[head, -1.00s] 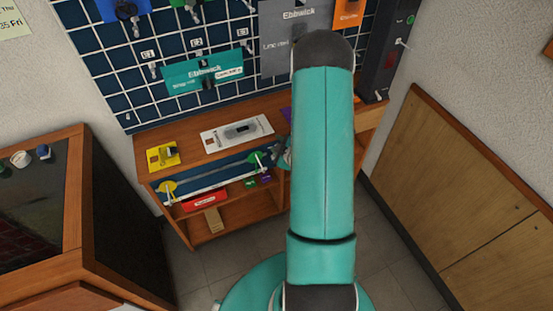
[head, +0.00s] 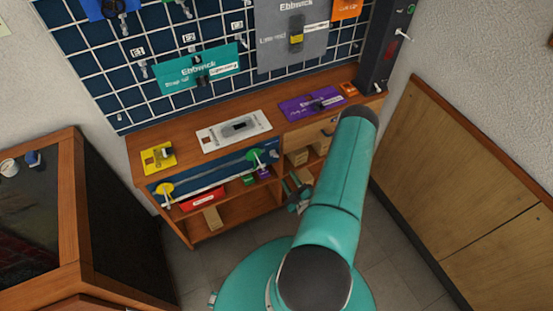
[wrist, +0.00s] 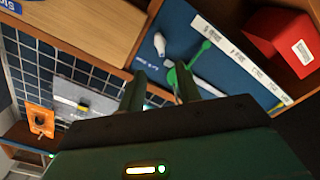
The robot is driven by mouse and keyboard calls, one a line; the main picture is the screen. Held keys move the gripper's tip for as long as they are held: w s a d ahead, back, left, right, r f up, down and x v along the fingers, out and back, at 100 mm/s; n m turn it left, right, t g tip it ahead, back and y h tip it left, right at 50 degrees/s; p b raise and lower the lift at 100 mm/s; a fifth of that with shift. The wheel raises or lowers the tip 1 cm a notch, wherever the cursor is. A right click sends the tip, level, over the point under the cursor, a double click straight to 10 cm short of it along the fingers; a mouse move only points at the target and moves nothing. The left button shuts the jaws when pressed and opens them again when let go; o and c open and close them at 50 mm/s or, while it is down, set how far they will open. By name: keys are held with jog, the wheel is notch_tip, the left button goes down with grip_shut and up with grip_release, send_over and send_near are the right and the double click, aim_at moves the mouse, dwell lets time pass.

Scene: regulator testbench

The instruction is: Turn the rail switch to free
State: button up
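A blue rail panel (head: 215,174) runs along the bench front under the top. It carries a yellow round switch (head: 165,189) at its left end and a green round switch (head: 256,156) with a pale lever at its right end. No label reading "rail switch" or "free" is legible. In the wrist view, the green switch (wrist: 181,78) is just beyond my right fingertip, partly hidden by it. My gripper (head: 297,194) is in front of the bench, below and right of the green switch. Its two fingers (wrist: 157,75) are apart with nothing between them.
Yellow (head: 158,156), white (head: 233,130) and purple (head: 311,103) device plates lie on the bench top. A red box (head: 201,201) sits on the shelf below. A dark cabinet (head: 110,210) stands left; a wood panel (head: 460,170) lines the right wall.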

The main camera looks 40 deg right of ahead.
aim_at(276, 157)
jog(key=x, duration=1.1)
jog(key=shift+s, duration=0.1)
grip_shut()
